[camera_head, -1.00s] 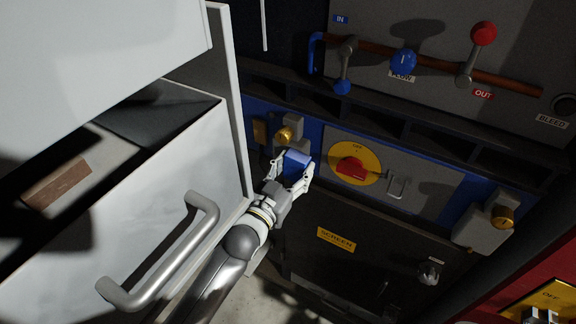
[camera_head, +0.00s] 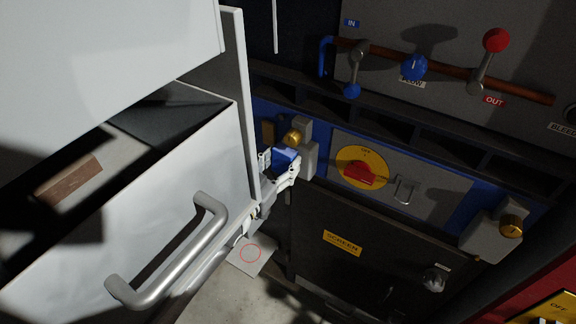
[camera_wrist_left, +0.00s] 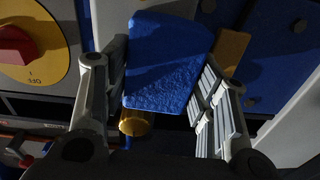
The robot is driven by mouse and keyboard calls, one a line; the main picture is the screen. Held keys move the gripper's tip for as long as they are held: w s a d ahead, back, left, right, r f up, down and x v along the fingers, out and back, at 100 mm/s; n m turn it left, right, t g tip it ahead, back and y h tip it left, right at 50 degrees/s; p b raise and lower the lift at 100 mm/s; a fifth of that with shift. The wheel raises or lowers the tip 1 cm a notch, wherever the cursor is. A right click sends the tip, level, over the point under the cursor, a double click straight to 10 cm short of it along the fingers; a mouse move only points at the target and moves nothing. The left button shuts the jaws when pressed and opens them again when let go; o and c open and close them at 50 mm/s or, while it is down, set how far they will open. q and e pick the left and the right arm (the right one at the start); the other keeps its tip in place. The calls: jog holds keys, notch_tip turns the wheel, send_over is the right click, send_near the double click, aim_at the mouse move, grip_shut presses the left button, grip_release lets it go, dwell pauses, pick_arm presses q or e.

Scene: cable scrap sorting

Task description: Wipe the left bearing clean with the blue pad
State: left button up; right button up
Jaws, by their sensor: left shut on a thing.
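The left bearing (camera_head: 308,152) is a grey housing with a brass cap (camera_head: 293,137) on the machine's blue front. My left gripper (camera_head: 279,168) is shut on the blue pad (camera_head: 284,156), just below the brass cap. In the left wrist view the blue pad (camera_wrist_left: 165,62) sits between the fingers, and part of the brass cap (camera_wrist_left: 136,123) shows beyond its edge. The pad overlaps the bearing in view; I cannot tell whether they touch. The bearing's face is partly hidden. My right gripper is not in view.
An open white drawer (camera_head: 190,185) with a metal handle (camera_head: 170,262) stands close on the left and hides part of my left arm. A yellow and red rotary switch (camera_head: 361,170) is right of the bearing. Another brass-capped bearing (camera_head: 490,232) is farther right.

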pick_arm(q)
jog(key=shift+w+a, duration=0.55)
jog(key=shift+a, duration=0.2)
jog(key=shift+s+a+p, duration=0.35)
jog(key=shift+s+p, duration=0.1)
jog(key=shift+p, duration=0.1)
jog(key=p+v, duration=0.1)
jog(key=v, duration=0.2)
jog(key=shift+s+a+r+p, duration=0.15)
jog(key=shift+s+p, duration=0.1)
jog(key=shift+p, duration=0.15)
jog(key=shift+s+a, duration=0.35)
jog(key=shift+s, duration=0.1)
jog(key=shift+s+p, duration=0.1)
jog(key=shift+p, duration=0.2)
